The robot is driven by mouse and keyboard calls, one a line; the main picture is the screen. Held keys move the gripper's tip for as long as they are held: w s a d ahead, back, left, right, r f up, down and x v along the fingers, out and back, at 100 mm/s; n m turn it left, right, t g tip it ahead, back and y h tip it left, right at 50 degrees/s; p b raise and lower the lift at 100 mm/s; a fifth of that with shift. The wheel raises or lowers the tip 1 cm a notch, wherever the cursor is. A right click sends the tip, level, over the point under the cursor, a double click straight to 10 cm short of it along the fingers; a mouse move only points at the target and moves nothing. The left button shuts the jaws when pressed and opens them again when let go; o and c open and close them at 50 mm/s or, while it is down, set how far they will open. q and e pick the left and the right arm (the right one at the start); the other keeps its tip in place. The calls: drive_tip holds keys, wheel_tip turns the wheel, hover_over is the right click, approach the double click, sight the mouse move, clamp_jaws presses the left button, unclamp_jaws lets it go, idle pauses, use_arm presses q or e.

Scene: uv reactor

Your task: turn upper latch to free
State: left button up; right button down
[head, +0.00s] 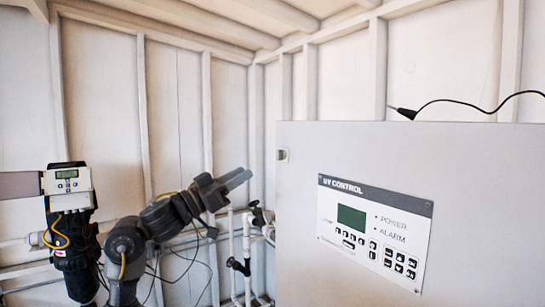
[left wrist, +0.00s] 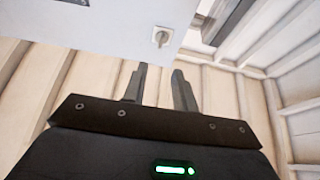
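My right gripper is in neither view.
The cabinet front carries a control panel (head: 375,228) with a screen and buttons. A black cable (head: 455,102) runs above the cabinet top. Pipes and valves (head: 246,245) stand left of the cabinet.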

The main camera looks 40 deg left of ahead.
use_arm(q)
drive_tip(key=p+x, duration=0.6)
drive_tip(key=x, duration=0.4)
drive_tip(key=shift+w+r, duration=0.2)
drive_tip(key=shift+w, duration=0.15)
drive_tip(key=shift+d, duration=0.1)
clamp_jaws()
